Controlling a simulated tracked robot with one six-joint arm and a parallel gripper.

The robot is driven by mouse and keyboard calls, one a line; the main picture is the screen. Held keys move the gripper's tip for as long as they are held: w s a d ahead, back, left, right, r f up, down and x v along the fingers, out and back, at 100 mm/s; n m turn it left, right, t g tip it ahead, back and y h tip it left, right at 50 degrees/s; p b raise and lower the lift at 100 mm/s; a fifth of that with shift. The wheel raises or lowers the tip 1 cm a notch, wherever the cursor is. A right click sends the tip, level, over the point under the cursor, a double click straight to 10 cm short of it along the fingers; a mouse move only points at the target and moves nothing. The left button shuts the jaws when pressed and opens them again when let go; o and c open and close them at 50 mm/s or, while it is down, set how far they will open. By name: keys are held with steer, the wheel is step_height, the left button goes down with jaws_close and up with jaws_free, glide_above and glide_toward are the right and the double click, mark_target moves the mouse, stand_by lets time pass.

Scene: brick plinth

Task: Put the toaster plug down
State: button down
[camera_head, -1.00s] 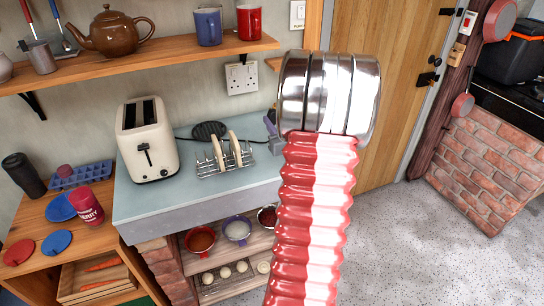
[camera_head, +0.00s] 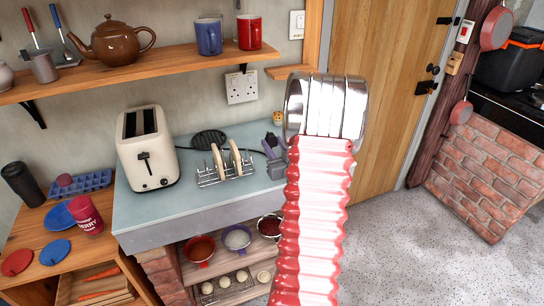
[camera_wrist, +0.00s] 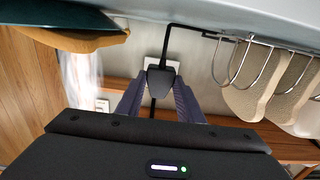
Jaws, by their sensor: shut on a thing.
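The black toaster plug (camera_wrist: 160,80) is between my gripper's fingertips (camera_wrist: 160,88) in the wrist view, with the fingers shut on it. Its black cable runs from it towards the counter's back. In the head view my gripper (camera_head: 275,148) is at the right end of the counter, partly hidden by my arm; the plug is hard to make out there. Whether it touches the counter I cannot tell. The cream toaster (camera_head: 148,150) stands upright on the blue-grey counter (camera_head: 165,205). The white wall socket (camera_head: 241,87) is above the counter.
A wire toast rack with toast (camera_head: 226,168) stands between the toaster and my gripper. A dark round item (camera_head: 209,140) lies behind it. A wooden shelf (camera_head: 150,68) with a teapot (camera_head: 115,42) and mugs overhangs the counter. The front strip of the counter is clear.

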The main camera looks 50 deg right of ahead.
steer(key=shift+f, duration=2.05)
steer(key=shift+f, duration=0.6)
steer(key=c, duration=1.2)
jaws_free()
steer(key=shift+r, duration=0.1)
steer(key=shift+r, duration=0.45)
steer(key=shift+s+a, duration=0.2)
steer(key=shift+s, duration=0.15)
steer(key=v, duration=1.1)
steer(key=shift+s+a, duration=0.1)
steer(key=shift+s, duration=0.05)
